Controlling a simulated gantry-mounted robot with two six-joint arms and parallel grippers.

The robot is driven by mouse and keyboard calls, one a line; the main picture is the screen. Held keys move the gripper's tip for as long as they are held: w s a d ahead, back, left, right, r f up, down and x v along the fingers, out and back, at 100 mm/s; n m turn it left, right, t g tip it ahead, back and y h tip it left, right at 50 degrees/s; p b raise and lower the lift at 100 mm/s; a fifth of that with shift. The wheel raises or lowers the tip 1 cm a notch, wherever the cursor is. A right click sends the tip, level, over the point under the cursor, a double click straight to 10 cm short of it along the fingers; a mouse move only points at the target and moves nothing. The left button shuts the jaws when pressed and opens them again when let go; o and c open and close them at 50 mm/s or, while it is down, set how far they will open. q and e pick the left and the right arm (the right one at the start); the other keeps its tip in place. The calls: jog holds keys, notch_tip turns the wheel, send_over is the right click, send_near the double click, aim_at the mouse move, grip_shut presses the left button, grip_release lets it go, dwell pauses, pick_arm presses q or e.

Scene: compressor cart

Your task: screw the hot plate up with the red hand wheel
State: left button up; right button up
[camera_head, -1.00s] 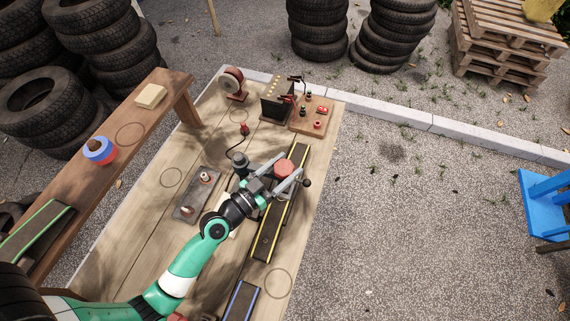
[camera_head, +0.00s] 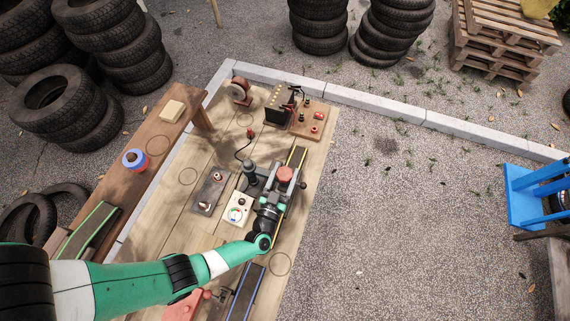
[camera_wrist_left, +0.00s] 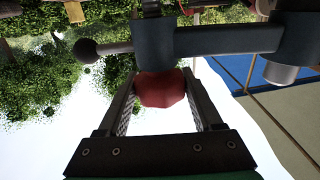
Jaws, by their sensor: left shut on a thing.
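The red hand wheel (camera_head: 285,173) stands near the right edge of the wooden table, over the yellow-edged strip. My left gripper (camera_head: 286,170) has one finger on each side of it and is shut on it. In the left wrist view the red wheel (camera_wrist_left: 162,88) sits between the two fingertips. Beyond it is a dark grey bar (camera_wrist_left: 222,40) with a ball-ended lever (camera_wrist_left: 90,50). I cannot tell which part is the hot plate; my gripper hides some of the fixture. My right gripper is not in view.
A white box with a coloured dial (camera_head: 237,208) stands just left of my gripper. A grey plate with knobs (camera_head: 211,190) lies further left. A wooden board with small parts (camera_head: 309,119) and a dark upright block (camera_head: 278,105) stand at the far end. Gravel lies to the right.

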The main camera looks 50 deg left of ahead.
pick_arm(q)
jog(key=shift+r, duration=0.1)
dwell(0.4)
jog(key=o, duration=1.4)
jog(key=shift+s+d, duration=0.2)
jog(key=shift+s, duration=0.1)
jog(key=p+v, duration=0.2)
jog(key=v, duration=0.8)
jog(key=shift+s+d, duration=0.25)
jog(key=shift+s, duration=0.1)
